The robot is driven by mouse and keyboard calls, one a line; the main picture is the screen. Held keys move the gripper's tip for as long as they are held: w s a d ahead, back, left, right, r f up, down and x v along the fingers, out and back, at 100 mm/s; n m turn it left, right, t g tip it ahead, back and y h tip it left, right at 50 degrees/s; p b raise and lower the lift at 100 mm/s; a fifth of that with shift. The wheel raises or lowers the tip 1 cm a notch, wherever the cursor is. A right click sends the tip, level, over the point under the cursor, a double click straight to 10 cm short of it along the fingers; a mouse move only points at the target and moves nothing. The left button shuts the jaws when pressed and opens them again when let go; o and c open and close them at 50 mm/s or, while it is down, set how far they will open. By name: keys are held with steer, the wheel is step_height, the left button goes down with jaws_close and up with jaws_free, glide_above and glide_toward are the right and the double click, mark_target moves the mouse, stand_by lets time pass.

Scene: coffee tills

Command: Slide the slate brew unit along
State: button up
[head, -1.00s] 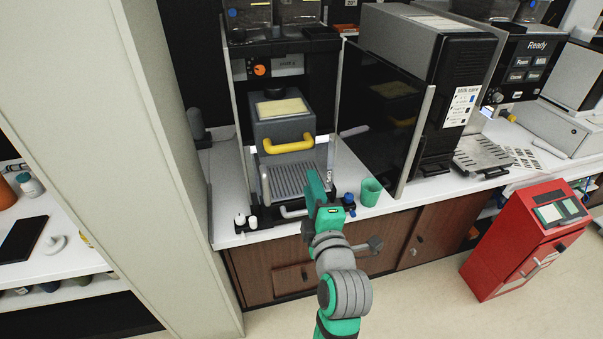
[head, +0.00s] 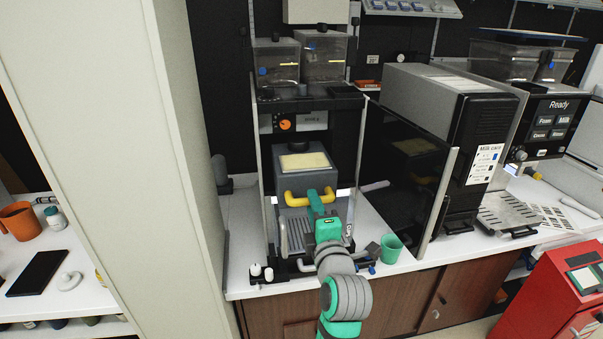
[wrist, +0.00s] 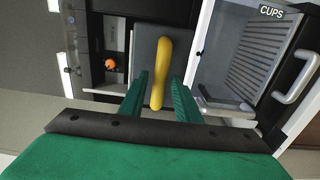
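The slate brew unit (head: 304,163) is a grey box with a pale top panel and a yellow handle (head: 291,196) across its front. It sits in the open bay of the coffee machine. My gripper (head: 317,196) is in front of the unit, at the right part of the handle. In the wrist view, the green fingers of my gripper (wrist: 160,80) are apart, and the yellow handle (wrist: 163,62) lies between them with gaps showing on both sides. The grey face of the brew unit (wrist: 145,50) shows behind the handle. My gripper hides part of the handle in the head view.
A ribbed drip grate (head: 293,236) lies below the unit. A dark door (head: 410,180) stands open at the right. A green cup (head: 391,248) stands near the counter edge. A tall pale panel (head: 120,150) bounds the left side. A cups drawer (wrist: 240,60) shows in the wrist view.

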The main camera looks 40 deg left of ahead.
jaws_close()
steer(key=shift+w+x, duration=0.25)
steer(key=shift+x, duration=8.1)
steer(key=shift+o, duration=1.2)
jaws_free()
steer(key=shift+d, duration=0.1)
steer(key=shift+s, duration=0.15)
